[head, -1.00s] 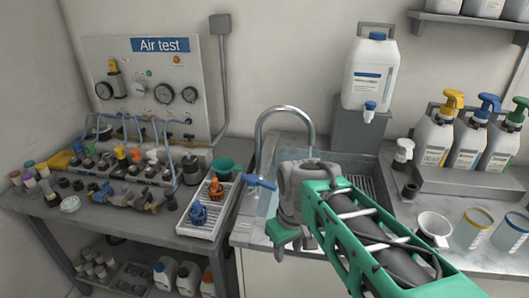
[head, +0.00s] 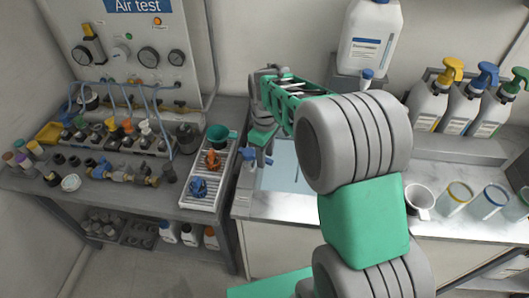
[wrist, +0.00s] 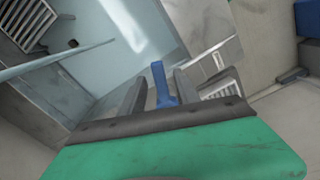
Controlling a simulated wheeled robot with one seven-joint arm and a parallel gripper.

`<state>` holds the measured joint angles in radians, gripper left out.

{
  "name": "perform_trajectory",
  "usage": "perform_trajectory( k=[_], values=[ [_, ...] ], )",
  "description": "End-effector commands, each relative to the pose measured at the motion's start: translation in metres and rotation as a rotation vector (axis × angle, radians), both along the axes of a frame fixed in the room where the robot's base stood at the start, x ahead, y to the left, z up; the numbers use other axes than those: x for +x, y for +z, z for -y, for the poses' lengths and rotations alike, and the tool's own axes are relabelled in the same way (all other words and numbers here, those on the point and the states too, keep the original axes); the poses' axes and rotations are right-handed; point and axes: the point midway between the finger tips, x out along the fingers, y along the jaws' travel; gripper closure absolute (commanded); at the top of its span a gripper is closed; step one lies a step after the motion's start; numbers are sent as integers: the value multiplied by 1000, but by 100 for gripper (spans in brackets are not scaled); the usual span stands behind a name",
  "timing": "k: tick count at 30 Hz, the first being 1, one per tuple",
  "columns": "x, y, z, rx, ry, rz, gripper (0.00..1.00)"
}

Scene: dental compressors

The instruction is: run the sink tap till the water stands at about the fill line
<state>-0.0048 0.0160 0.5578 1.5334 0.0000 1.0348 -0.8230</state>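The sink (head: 279,178) in the counter holds pale blue water, also in the wrist view (wrist: 120,25). I cannot make out the fill line. A thin pale blue streak (wrist: 55,62), which looks like running water, crosses the basin in the wrist view. The blue tap lever (head: 248,154) sticks out at the basin's left front; in the wrist view the lever (wrist: 160,82) stands between my fingers. My gripper (wrist: 160,88) is open around it, with small gaps at the tips. My arm hides the spout and much of the basin in the head view.
A white rack (head: 213,172) with orange and blue fittings stands just left of the sink. A white jug (head: 368,42) stands behind. The air test panel (head: 140,45) is at back left.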

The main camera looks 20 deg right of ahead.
Motion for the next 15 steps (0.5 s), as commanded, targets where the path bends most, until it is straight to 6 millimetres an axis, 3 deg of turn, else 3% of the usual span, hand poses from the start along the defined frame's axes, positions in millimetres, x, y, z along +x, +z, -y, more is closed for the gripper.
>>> perform_trajectory(
  k=[5, 15],
  values=[
    [0, 0, -1, 0, 2, 0, 62],
    [0, 0, -2, 0, 2, 0, 90]
  ],
)
